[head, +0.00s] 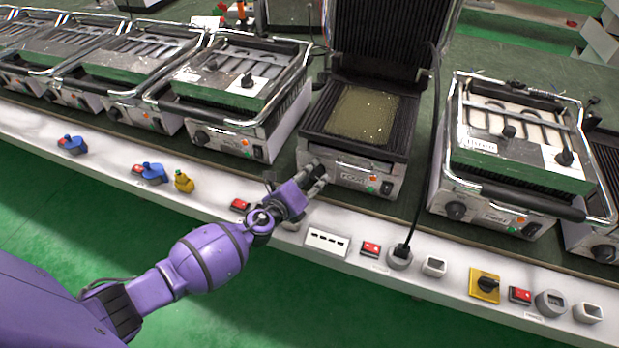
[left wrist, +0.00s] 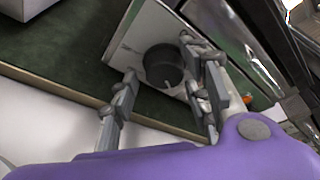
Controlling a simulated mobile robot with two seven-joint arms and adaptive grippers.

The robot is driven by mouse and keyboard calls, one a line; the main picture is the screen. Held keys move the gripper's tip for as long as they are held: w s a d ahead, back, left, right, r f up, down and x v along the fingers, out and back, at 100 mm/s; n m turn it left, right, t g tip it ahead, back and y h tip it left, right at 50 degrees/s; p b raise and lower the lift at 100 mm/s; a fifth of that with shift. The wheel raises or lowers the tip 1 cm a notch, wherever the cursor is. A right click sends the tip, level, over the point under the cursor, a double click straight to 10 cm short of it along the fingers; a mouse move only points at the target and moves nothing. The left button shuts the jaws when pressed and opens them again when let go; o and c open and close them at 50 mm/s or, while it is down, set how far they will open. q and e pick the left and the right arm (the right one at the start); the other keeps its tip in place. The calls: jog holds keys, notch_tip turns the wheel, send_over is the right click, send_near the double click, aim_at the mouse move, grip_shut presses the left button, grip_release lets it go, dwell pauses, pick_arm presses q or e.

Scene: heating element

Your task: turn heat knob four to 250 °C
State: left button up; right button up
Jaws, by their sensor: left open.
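An open contact grill (head: 350,178) stands in the middle of the head view, its ribbed lid raised and a flat greenish slab (head: 362,115) on its lower plate. My left gripper (head: 314,173) is at the left end of its front panel and hides the knob there. In the left wrist view, the dark round heat knob (left wrist: 163,66) sits on the metal panel. My open left gripper (left wrist: 165,72) has its fingers on either side of the knob; I cannot tell whether they touch it. The knob's temperature marks are not readable. My right gripper is not in view.
A closed grill (head: 515,150) stands to the right and several more stand to the left. The white front ledge carries a red switch (head: 371,249), a yellow switch (head: 485,285) and blue plugs (head: 150,170). A black cable (head: 414,205) runs down right of the open grill.

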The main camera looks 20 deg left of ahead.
pick_arm(q)
jog(key=shift+s, duration=0.1)
jog(key=c, duration=1)
jog(key=shift+f, duration=0.15)
